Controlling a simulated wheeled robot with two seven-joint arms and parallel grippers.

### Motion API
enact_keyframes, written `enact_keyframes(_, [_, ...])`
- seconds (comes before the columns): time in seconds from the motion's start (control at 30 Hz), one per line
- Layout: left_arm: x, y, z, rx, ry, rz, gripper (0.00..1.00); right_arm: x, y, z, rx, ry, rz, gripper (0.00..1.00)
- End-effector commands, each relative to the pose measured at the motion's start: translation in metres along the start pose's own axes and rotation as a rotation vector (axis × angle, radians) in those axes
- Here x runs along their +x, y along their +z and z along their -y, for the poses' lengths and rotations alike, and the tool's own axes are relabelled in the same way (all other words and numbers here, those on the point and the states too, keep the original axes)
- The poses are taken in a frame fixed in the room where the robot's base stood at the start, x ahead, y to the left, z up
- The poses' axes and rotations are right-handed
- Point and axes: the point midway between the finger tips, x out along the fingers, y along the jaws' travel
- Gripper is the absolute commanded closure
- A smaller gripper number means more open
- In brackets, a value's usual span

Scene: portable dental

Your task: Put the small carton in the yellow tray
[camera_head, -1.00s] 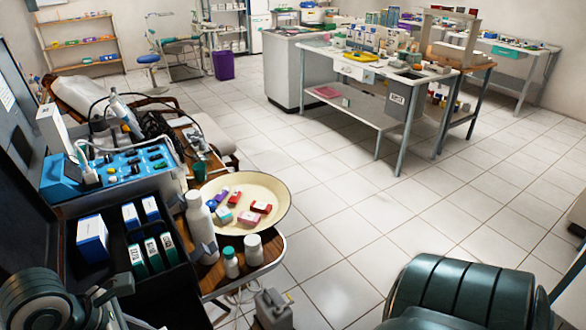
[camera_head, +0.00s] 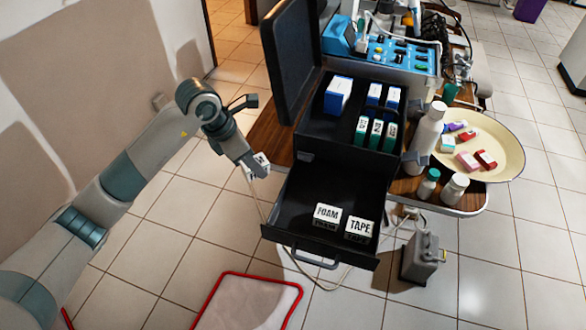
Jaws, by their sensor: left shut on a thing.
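My left gripper (camera_head: 250,168) is shut on a small white carton (camera_head: 260,163) with dark marks. It holds the carton in the air just left of the black case, above the open drawer's left side. The fingers hide part of the carton. The pale yellow round tray (camera_head: 507,158) is on the cart at the right, well away from the gripper. Several small red, pink, purple and teal items lie in it. My right gripper is not in view.
An open black drawer (camera_head: 300,232) holds white blocks marked FOAM (camera_head: 327,213) and TAPE (camera_head: 360,228). Above it, the black case holds blue and green boxes. A grey metal box (camera_head: 423,258) is on the floor.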

Motion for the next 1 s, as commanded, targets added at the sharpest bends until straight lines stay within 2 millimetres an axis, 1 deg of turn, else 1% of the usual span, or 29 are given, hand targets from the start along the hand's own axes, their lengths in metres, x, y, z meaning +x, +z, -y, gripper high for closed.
enact_keyframes(0.03, [-0.002,-0.021,-0.022,-0.062,0.023,-0.005,0.88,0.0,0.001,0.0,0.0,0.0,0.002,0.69])
enact_keyframes(0.07, [-0.003,-0.033,-0.034,-0.096,0.036,-0.005,0.88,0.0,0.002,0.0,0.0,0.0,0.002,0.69])
enact_keyframes(0.1, [-0.006,-0.048,-0.049,-0.139,0.055,-0.006,0.88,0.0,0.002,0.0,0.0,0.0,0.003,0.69])
enact_keyframes(0.17, [-0.011,-0.072,-0.071,-0.199,0.08,-0.006,0.88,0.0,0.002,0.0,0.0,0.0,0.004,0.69])
enact_keyframes(0.2, [-0.014,-0.088,-0.084,-0.235,0.094,-0.006,0.88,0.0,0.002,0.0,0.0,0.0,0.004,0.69])
enact_keyframes(0.27, [-0.02,-0.114,-0.103,-0.286,0.115,-0.005,0.88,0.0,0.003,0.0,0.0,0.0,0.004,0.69])
enact_keyframes(0.3, [-0.024,-0.13,-0.115,-0.311,0.127,-0.006,0.88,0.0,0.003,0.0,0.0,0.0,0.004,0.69])
enact_keyframes(0.4, [-0.035,-0.168,-0.138,-0.354,0.144,-0.005,0.88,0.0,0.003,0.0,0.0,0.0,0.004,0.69])
enact_keyframes(0.5, [-0.047,-0.204,-0.157,-0.358,0.147,-0.004,0.88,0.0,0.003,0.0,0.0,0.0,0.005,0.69])
enact_keyframes(0.57, [-0.054,-0.224,-0.165,-0.333,0.136,-0.003,0.88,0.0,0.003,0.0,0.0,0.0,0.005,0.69])
enact_keyframes(0.6, [-0.057,-0.232,-0.168,-0.305,0.124,-0.002,0.88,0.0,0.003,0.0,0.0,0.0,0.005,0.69])
enact_keyframes(0.7, [-0.064,-0.247,-0.172,-0.22,0.088,0.0,0.88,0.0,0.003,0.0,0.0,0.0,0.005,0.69])
enact_keyframes(0.8, [-0.068,-0.255,-0.172,-0.11,0.043,0.0,0.88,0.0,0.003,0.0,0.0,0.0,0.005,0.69])
enact_keyframes(0.9, [-0.071,-0.259,-0.169,0.029,-0.015,0.001,0.88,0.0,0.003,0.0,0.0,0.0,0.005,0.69])
enact_keyframes(1.0, [-0.073,-0.256,-0.163,0.198,-0.086,0.002,0.88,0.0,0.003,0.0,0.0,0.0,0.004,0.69])
